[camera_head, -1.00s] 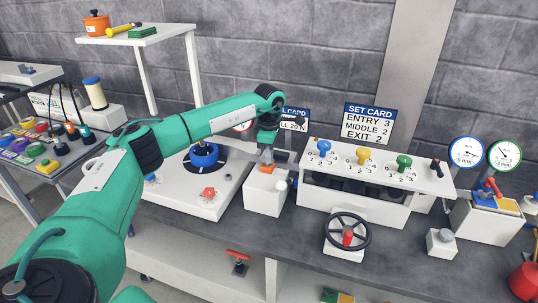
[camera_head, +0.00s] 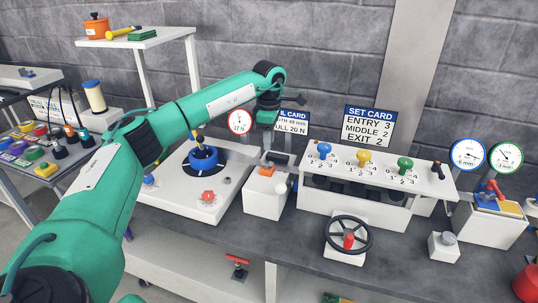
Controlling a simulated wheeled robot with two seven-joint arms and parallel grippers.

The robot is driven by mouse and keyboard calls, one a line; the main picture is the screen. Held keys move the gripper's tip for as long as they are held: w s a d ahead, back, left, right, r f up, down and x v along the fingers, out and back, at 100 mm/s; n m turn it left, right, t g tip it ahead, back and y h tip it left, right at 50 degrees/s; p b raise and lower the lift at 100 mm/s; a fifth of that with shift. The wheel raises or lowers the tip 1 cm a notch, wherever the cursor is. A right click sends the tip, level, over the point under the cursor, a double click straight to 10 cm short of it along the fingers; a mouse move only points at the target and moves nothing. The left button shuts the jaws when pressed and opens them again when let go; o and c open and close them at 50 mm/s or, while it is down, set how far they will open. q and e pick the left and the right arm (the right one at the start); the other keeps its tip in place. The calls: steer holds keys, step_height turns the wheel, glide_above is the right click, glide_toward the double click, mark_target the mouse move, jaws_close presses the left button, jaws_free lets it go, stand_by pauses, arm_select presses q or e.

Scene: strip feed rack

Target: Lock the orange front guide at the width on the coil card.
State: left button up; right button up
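The orange front guide (camera_head: 267,171) sits on top of a white block (camera_head: 264,199) on the bench, left of the white set panel. My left gripper (camera_head: 266,154) points down just above the guide. Its fingers are small and dark here, so I cannot tell whether they are open or touch the guide. The coil card (camera_head: 293,128) stands behind, partly covered by my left arm. Its lower line reads "PULL 20 N"; the width line above is cut off and too small to read surely. My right gripper is out of view.
A white ball knob (camera_head: 281,188) is on the block's right side. A black handwheel (camera_head: 348,234) stands in front of the white panel (camera_head: 370,206) with coloured knobs. A blue coil hub (camera_head: 203,158) is on the left. The set card (camera_head: 368,126) stands behind.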

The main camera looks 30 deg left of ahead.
arm_select(q)
step_height(320, 180, up, 7)
steer(key=shift+b, duration=0.3)
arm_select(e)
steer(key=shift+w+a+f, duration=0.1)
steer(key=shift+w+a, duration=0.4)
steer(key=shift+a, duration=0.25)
arm_select(q)
steer(key=shift+f, duration=0.15)
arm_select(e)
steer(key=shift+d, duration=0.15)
